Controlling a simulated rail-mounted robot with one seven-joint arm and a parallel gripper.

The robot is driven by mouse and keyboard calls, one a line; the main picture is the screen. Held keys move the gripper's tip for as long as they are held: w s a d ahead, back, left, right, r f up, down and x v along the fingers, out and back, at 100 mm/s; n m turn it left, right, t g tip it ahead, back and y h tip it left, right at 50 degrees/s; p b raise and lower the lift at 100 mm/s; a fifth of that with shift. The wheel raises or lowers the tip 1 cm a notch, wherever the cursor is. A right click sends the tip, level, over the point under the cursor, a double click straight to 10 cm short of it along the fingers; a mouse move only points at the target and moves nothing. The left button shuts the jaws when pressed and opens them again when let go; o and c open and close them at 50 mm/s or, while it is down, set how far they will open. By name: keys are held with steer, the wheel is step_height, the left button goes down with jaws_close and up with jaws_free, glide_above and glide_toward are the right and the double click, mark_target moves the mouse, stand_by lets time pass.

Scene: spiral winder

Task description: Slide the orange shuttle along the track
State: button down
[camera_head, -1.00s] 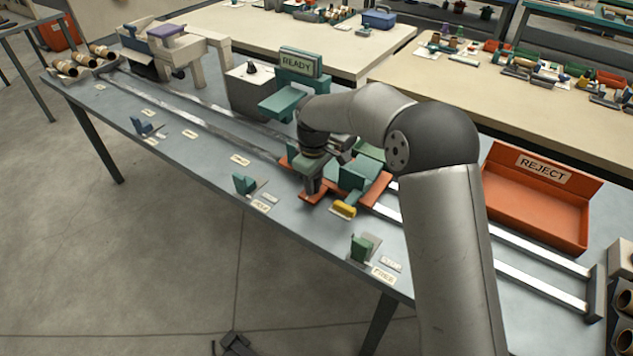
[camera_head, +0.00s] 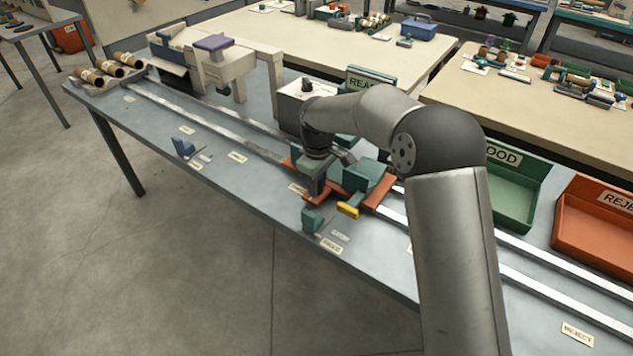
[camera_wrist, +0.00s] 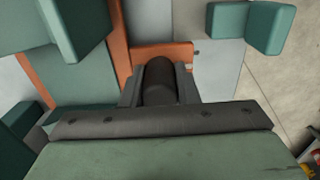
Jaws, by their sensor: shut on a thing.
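The orange shuttle (camera_head: 380,193) sits across the two metal rails of the track (camera_head: 235,136), with green blocks (camera_head: 358,178) on top. A yellow tab (camera_head: 348,210) is on its near side. My gripper (camera_head: 317,186) is down at the shuttle's left near part. In the wrist view my gripper (camera_wrist: 160,88) is shut on a dark round handle (camera_wrist: 160,75), with an orange shuttle bar (camera_wrist: 165,52) just beyond it. The arm hides part of the shuttle and track in the head view.
A blue-green stop (camera_head: 184,147) and a green stop (camera_head: 314,220) stand along the table's near edge. A winder machine (camera_head: 222,68) and cardboard tubes (camera_head: 108,69) are at the far left. Green (camera_head: 512,197) and red (camera_head: 606,232) bins stand right. The track left of the shuttle looks clear.

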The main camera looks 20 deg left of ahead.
steer(key=c, duration=1.1)
jaws_free()
step_height(320, 180, up, 18)
steer(key=shift+f, duration=0.25)
steer(key=shift+d, duration=0.1)
